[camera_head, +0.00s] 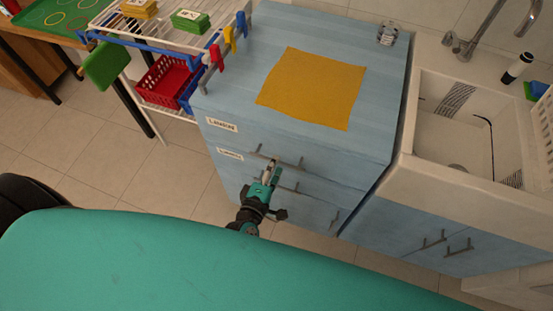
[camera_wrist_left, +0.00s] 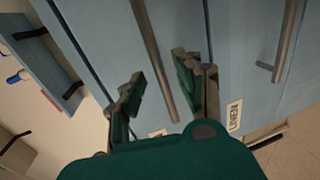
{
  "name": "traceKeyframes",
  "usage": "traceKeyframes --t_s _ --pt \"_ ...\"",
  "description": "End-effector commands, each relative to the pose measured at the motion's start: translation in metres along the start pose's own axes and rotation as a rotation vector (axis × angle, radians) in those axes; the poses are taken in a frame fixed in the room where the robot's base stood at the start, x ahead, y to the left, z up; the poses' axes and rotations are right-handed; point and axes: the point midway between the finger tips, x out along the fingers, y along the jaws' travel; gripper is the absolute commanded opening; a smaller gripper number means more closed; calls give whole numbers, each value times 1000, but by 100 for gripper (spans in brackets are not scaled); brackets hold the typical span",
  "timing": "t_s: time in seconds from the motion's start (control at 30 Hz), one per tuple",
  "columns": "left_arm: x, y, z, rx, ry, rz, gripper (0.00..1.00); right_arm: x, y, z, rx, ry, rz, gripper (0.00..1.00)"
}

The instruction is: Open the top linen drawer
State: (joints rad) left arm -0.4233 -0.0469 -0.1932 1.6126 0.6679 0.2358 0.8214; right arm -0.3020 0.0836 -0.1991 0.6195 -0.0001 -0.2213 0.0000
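A light-blue cabinet (camera_head: 300,140) has an upper drawer with a grey bar handle (camera_head: 312,176) and a second drawer with its own handle (camera_head: 287,187). Both drawers look shut. My left gripper (camera_head: 272,168) is at the upper handle. In the left wrist view, my left gripper (camera_wrist_left: 158,75) has its fingers apart on either side of a bar handle (camera_wrist_left: 148,35); I cannot tell whether they touch it. Another handle (camera_wrist_left: 289,40) is to the right, on a drawer whose label (camera_wrist_left: 235,115) reads LINEN. My right gripper is out of view.
A yellow cloth (camera_head: 313,88) and a small jar (camera_head: 387,34) are on the cabinet top. A sink (camera_head: 450,130) adjoins at the right. A rack (camera_head: 160,30) with a red basket (camera_head: 165,82) stands at the left. Tiled floor (camera_head: 120,165) is clear at the left front.

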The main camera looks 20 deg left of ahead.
Motion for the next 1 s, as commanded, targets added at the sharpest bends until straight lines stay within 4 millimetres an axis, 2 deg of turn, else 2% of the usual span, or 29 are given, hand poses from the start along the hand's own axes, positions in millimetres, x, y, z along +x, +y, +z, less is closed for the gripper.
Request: traceKeyframes --t_s 0.1,0.2,0.53,0.8,1.0 --pt "15 0 0 0 0 0 34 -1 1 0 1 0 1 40" --pt "22 0 0 0 0 -1 34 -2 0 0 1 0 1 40" --pt "26 -1 0 1 -1 -1 34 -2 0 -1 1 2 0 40" --pt "26 -1 0 1 -1 -1 0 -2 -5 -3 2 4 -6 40" --pt "25 -1 0 1 -1 -1 0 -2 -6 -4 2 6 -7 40"
